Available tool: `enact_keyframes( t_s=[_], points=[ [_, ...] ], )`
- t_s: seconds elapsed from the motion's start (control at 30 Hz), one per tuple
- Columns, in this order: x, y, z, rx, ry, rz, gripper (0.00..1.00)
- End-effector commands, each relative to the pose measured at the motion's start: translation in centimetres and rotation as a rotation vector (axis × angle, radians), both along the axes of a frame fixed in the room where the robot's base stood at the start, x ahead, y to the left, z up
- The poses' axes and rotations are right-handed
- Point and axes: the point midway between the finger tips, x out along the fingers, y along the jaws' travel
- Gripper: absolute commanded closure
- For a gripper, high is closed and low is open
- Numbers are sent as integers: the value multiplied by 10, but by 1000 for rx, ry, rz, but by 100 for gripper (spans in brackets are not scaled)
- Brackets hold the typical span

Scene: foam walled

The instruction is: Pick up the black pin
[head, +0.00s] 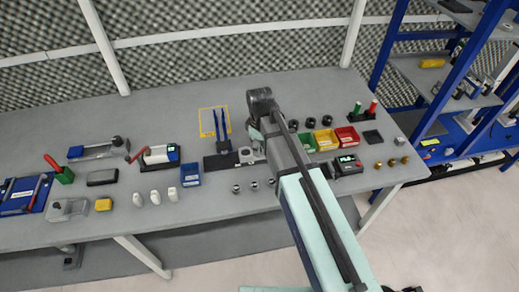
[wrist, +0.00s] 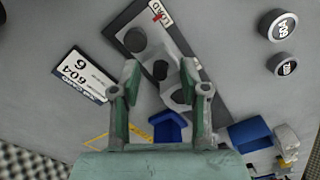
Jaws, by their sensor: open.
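My gripper (wrist: 161,76) is open, its two green-padded fingers apart above a dark fixture board (wrist: 203,52). A grey block (wrist: 187,82) with a dark opening sits beside the right finger. In the head view the fixture board (head: 215,162) is at the bench's middle, and my arm hides much of its right side.
A white label card (wrist: 82,75) lies left of the fixture. A blue upright holder (wrist: 168,127) stands close to the fingers. On the grey bench (head: 110,225), red (head: 346,137) and yellow (head: 326,140) bins stand right of my arm, and a blue bin (head: 190,174) stands left.

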Motion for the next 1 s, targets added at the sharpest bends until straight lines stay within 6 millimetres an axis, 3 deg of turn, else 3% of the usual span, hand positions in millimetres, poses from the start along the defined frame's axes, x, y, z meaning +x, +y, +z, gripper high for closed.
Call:
enact_keyframes(
  t_s=[0.23, 0.37, 1.0],
  points=[
    [0, 0, -1, 0, -1, 0, 55],
    [0, 0, -1, 0, 0, 0, 100],
    [1, 0, 7, 0, -2, 0, 100]
  ],
)
